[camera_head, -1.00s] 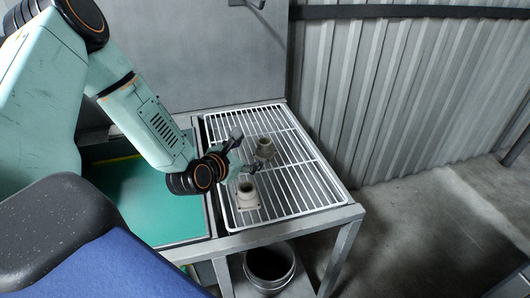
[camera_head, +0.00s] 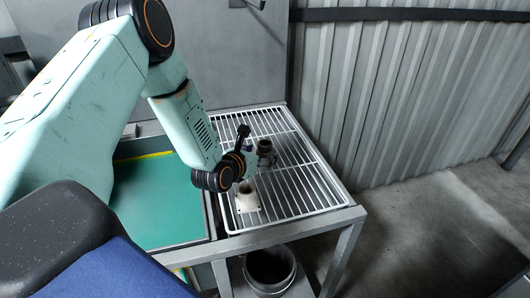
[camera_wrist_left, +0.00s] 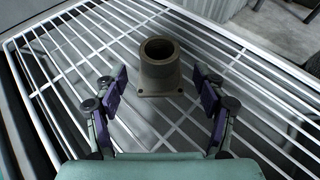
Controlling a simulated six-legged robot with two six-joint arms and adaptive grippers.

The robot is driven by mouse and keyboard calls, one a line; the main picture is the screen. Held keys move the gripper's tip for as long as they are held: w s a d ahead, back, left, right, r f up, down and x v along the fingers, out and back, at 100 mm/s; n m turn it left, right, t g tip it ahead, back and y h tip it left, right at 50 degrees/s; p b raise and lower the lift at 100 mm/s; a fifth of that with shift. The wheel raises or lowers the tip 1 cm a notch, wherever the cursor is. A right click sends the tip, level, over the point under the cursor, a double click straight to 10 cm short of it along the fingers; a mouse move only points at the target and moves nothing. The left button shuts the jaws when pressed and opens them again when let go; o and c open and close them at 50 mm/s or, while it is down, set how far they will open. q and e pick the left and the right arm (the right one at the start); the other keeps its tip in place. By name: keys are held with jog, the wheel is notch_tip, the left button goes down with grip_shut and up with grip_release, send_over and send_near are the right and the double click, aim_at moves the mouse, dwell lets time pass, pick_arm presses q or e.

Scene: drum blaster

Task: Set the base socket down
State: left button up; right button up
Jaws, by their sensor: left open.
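A brown-grey base socket (camera_head: 264,146) with a round collar and square flange stands upright on the white wire rack (camera_head: 327,197). In the left wrist view the socket (camera_wrist_left: 160,67) stands just ahead of and between my spread fingers, with a gap on both sides. My left gripper (camera_head: 257,147) is open and empty; its finger partly hides the socket's lower part in the head view. A second, paler socket (camera_head: 247,197) stands near the rack's front left corner, below my wrist. My right gripper is not in view.
The rack sits on a grey metal frame, with free room on its right side. A green panel (camera_head: 165,205) lies to the left. A dark round bin (camera_head: 270,264) stands below the front edge. A corrugated wall (camera_head: 410,100) is on the right.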

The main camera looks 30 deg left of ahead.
pick_arm(q)
jog(key=shift+x, duration=0.9)
grip_shut()
jog(key=shift+r, duration=0.1)
